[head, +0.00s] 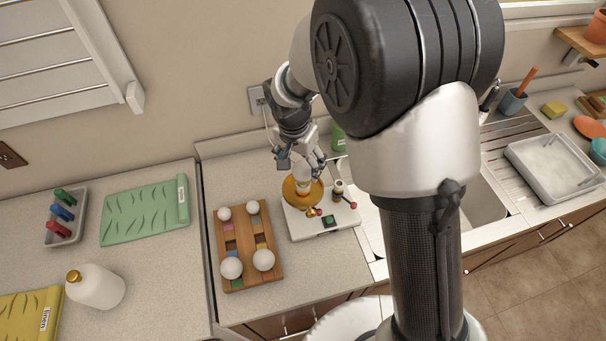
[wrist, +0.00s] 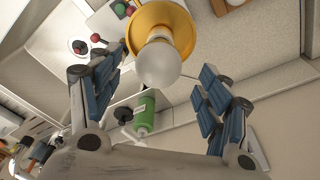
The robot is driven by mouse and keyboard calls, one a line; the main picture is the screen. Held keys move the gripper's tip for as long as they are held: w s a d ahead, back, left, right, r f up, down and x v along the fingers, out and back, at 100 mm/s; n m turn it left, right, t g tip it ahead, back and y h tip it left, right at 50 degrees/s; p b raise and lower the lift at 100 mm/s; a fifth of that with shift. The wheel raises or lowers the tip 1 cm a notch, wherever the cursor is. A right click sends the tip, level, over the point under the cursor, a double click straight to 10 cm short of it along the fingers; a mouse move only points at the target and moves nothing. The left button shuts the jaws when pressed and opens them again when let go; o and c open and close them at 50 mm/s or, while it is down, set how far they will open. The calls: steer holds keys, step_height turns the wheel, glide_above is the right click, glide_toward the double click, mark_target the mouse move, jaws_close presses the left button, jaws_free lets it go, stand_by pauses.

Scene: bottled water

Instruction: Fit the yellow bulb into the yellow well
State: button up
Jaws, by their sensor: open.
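A white bulb (wrist: 158,66) stands in the round gold dish (wrist: 178,20) of the tester, in the wrist view. The same bulb (head: 305,172) shows in the head view. My gripper (wrist: 163,64) is open, with its fingers on either side of the bulb and gaps visible on both sides. In the head view my gripper (head: 300,165) is just above the dish. The wooden tray (head: 249,279) to the left holds several white bulbs. A yellow patch (head: 262,243) marks one well in it. I cannot tell which bulb is yellow; no yellow mark shows on the glass.
The white tester base (head: 328,222) carries a green button and red-tipped levers. A green bottle (head: 338,138) stands behind it, near the wall. The sink lies to the right. A white bottle (head: 96,287) and a green mat (head: 145,214) lie on the left counter.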

steer(key=f, duration=0.3)
steer(key=w+f, duration=0.1)
steer(key=shift+d+f, duration=0.35)
steer(key=shift+f, duration=0.05)
steer(key=shift+c, duration=0.3)
steer(key=c, duration=1.1)
